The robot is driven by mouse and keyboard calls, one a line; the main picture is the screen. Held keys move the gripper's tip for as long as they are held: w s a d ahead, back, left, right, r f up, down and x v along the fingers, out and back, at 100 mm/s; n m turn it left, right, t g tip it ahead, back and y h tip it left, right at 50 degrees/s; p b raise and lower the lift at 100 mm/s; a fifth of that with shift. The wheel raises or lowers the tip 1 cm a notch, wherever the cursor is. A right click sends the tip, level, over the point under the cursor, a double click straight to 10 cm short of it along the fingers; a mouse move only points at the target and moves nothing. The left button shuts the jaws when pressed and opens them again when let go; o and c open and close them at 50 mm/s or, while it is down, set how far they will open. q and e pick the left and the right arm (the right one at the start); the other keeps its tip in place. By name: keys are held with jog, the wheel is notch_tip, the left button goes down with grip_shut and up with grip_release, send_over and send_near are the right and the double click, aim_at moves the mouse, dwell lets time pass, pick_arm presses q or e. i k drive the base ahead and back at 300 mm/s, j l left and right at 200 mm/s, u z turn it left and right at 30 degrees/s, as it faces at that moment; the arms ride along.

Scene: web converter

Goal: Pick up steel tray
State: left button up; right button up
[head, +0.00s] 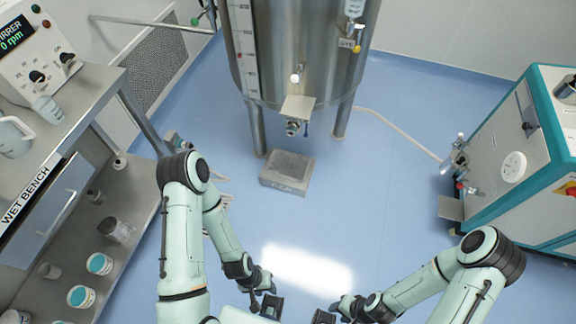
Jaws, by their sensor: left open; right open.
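A grey, shallow metal box-like tray (288,168) sits on the blue floor below the tank's outlet, with faint marking on its front face. It looks like the steel tray. My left gripper (262,302) is open at the bottom middle of the head view, well in front of the tray and apart from it. My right gripper (334,312) is open to the right of the left one, at the bottom edge and partly cut off. Both grippers look empty.
A large steel tank (300,50) on legs stands behind the tray. A wet bench (40,190) with jars on its lower shelf is at the left. A teal and white machine (520,150) stands at the right, with a hose on the floor. The middle floor is clear.

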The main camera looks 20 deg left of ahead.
aim_at(282, 163)
jog(key=i+j+u, duration=0.1)
jog(key=i+u, duration=0.6)
jog(key=i+l+u, duration=0.15)
jog(key=i+u, duration=0.2)
jog(key=i, duration=0.5)
